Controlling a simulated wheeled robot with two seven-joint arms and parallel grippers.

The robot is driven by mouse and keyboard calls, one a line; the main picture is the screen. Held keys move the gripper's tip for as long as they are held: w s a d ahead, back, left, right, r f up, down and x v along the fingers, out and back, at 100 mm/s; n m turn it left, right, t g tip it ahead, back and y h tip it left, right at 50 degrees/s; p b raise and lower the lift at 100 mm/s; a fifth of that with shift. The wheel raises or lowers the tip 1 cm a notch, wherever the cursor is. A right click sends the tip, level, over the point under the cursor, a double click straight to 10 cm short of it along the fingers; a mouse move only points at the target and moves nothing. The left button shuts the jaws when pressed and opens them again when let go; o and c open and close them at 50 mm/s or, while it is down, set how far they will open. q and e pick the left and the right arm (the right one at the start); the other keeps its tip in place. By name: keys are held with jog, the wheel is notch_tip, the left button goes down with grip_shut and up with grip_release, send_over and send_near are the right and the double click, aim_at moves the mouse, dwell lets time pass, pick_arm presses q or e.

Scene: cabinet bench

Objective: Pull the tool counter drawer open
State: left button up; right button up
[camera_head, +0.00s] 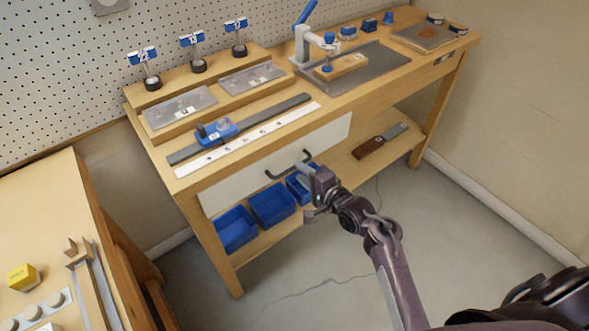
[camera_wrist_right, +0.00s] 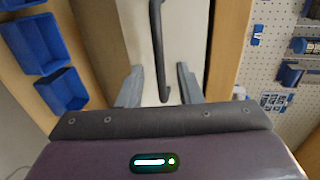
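The tool counter drawer has a pale front (camera_head: 228,187) under the bench top and looks shut. Its dark bar handle (camera_head: 289,167) shows in the middle of the front. In the right wrist view the handle (camera_wrist_right: 157,50) runs up from between the fingers, and the drawer front (camera_wrist_right: 190,35) is behind it. My right gripper (camera_head: 303,170) is at the handle's right end in the head view. In the right wrist view my right gripper (camera_wrist_right: 160,88) is open, with its fingers apart on either side of the handle's near end. Contact cannot be told. My left gripper is not in view.
Blue bins (camera_head: 271,204) stand on the lower shelf below the drawer. The bench top (camera_head: 325,95) carries a ruler strip, a blue slider and a clamp. Another table (camera_head: 40,215) is at the left. The floor (camera_head: 300,270) in front is open.

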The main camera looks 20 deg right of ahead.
jog(key=shift+x, duration=1.3)
grip_shut()
